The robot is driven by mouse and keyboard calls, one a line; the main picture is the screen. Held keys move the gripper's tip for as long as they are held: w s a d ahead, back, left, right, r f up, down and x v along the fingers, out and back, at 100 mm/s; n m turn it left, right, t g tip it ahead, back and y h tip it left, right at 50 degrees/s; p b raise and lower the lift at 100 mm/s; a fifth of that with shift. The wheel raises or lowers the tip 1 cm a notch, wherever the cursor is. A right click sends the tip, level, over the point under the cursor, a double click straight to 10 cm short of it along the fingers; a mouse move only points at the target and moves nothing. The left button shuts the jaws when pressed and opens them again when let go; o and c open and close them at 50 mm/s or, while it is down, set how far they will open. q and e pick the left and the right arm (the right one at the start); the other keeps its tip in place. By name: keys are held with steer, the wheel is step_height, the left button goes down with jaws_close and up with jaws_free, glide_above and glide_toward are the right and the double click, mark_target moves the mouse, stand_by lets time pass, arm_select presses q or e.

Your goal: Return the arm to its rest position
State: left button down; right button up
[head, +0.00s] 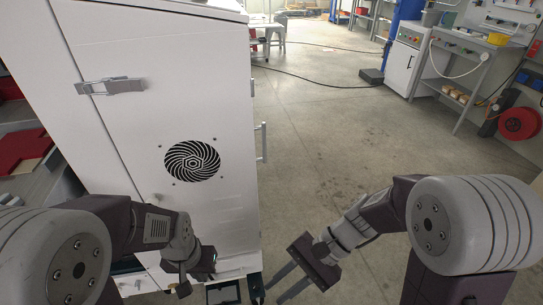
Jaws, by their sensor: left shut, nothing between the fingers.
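My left arm comes in from the left and bends down in front of a tall white cabinet (160,120). My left gripper (184,284) is low in the picture, in front of the cabinet's lower part. It is shut and holds nothing. My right arm comes in from the right. My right gripper (279,286) points down and left over the floor, just right of the cabinet's lower corner. Its two fingers are apart with nothing visible between them. I cannot tell whether either gripper touches the cabinet.
The cabinet has a latch (112,86), a round fan grille (192,161) and a side handle (262,142). Red items (22,138) lie on shelving at the left. Open concrete floor (325,135) stretches right of the cabinet. A workbench (470,45) and a red reel (518,123) stand far right.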

steer(key=s+d+r+n+t+h+p, duration=0.15)
steer(key=d+r+p, duration=0.25)
steer(key=r+p, duration=0.65)
steer(key=d+r+n+g+h+p, duration=0.1)
steer(key=d+r+n+h+p, duration=0.2)
steer(key=r+p, duration=0.7)
steer(key=w+d+n+t+h+p, duration=0.2)
steer(key=w+d+t+h+p, duration=0.1)
steer(key=w+d, duration=0.3)
steer(key=shift+w+d+f+n+t+h, duration=0.4)
steer(key=shift+d+t, duration=0.25)
steer(key=shift+d, duration=0.7)
